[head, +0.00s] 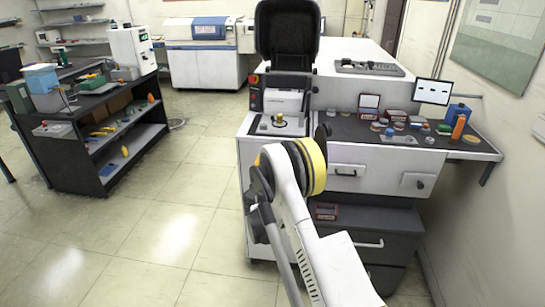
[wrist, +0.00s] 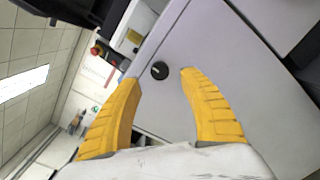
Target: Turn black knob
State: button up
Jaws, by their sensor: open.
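In the wrist view, a round black knob (wrist: 160,70) with a light mark sits on a smooth pale grey panel (wrist: 215,50). My gripper (wrist: 159,76) is open, with its two yellow fingers spread. I cannot tell the distance left between the fingertips and the knob. In the head view, my arm reaches toward the white machine (head: 340,155), and its yellow-banded wrist hides the fingers. I cannot tell which part of the machine in that view carries this knob.
A dark worktop (head: 385,132) with small items and a monitor (head: 432,91) is at the right. A raised black cover (head: 287,30) stands over the left part. A red button (wrist: 96,50) shows in the wrist view. Floor is clear left, before a dark shelf (head: 90,150).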

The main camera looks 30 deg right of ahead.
jog(key=b+x, duration=0.1)
jog(key=x, duration=0.5)
jog(key=shift+b, duration=0.3)
grip_shut()
